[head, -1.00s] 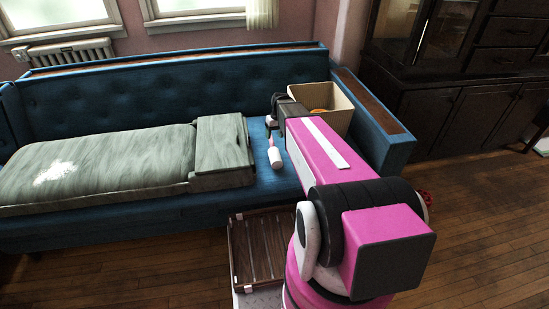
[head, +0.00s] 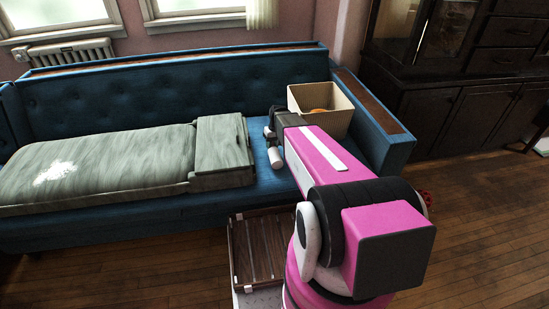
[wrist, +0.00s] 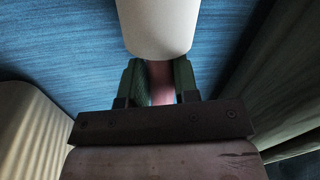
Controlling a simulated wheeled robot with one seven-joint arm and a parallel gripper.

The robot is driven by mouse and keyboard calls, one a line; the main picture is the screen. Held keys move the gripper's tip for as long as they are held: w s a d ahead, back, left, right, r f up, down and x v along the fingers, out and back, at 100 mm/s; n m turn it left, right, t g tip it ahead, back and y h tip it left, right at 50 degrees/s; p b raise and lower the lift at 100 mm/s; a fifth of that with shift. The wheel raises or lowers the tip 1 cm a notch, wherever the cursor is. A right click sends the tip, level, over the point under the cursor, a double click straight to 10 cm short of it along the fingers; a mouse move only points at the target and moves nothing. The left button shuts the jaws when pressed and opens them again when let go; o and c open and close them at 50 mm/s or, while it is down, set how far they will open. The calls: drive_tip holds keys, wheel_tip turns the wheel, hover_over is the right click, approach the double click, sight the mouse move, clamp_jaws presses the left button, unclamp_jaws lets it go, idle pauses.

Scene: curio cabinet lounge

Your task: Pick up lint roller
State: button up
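The lint roller has a white cylinder (head: 275,158) and a pink handle. It lies on the blue sofa seat, between the grey-green cushion and the wicker bin. In the wrist view the white cylinder (wrist: 158,25) is at the top centre, and the pink handle (wrist: 161,82) runs down between my fingers. My gripper (wrist: 161,75) has its green-padded fingers close against both sides of the handle, and looks shut on it. In the head view my gripper (head: 272,135) covers the handle. I see no clear lift off the seat.
A cream wicker bin (head: 318,98) with something orange inside stands on the sofa's right end, close behind my arm. A grey-green folded cushion (head: 222,150) lies to the left. A dark cabinet (head: 465,110) stands at right.

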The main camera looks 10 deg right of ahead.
clamp_jaws()
wheel_tip(320, 180, up, 10)
drive_tip(key=shift+r, duration=0.1)
idle(0.4)
